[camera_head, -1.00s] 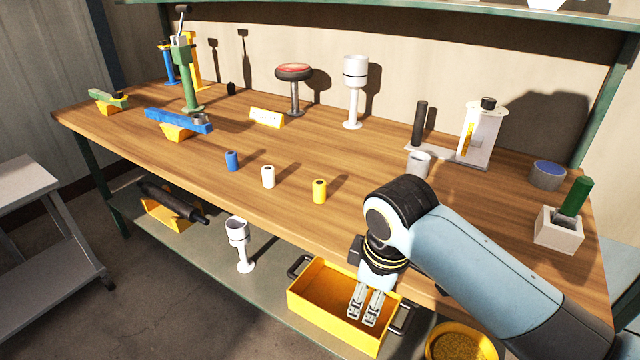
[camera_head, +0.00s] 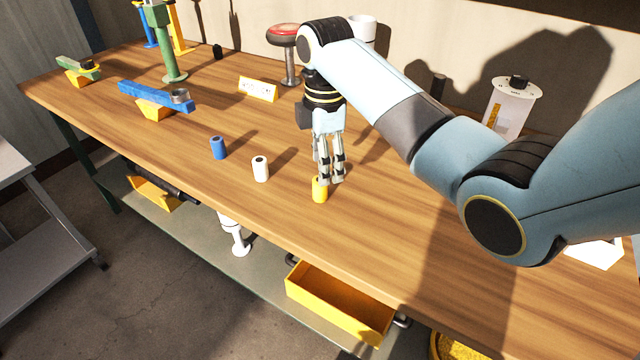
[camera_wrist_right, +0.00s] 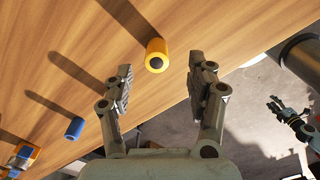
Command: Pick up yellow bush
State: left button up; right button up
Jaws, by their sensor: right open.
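The yellow bush (camera_head: 319,190) is a small upright cylinder with a dark hole in its top, standing on the wooden bench. My right gripper (camera_head: 331,178) is directly above and just behind it in the head view, its fingertips overlapping the bush's top edge. In the right wrist view the yellow bush (camera_wrist_right: 156,57) lies beyond the fingertips, in line with the gap between the open fingers (camera_wrist_right: 160,85). The fingers do not grip it. Another gripper (camera_wrist_right: 288,112), seemingly my left one, shows at the right edge of the wrist view; its jaw state is unclear.
A white bush (camera_head: 260,169) and a blue bush (camera_head: 218,148) stand in a row to the left. A blue lever-like fixture (camera_head: 150,94) and a yellow sign (camera_head: 258,89) sit farther back. A yellow bin (camera_head: 335,300) is on the lower shelf. The bench's front edge is close.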

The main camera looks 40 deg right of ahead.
aim_at(320, 189)
jog(key=shift+f, duration=0.9)
jog(key=f, duration=0.4)
jog(key=shift+w+a+f, duration=0.25)
jog(key=shift+w+f, duration=0.05)
jog(key=shift+f, duration=0.35)
jog(key=shift+c, duration=0.3)
jog(key=c, duration=1.1)
pick_arm(q)
jog(key=shift+s+f, duration=0.15)
jog(key=shift+f, duration=0.05)
pick_arm(e)
jog(key=shift+o, duration=0.2)
pick_arm(q)
jog(key=shift+a, duration=0.1)
pick_arm(e)
jog(key=shift+r, duration=0.1)
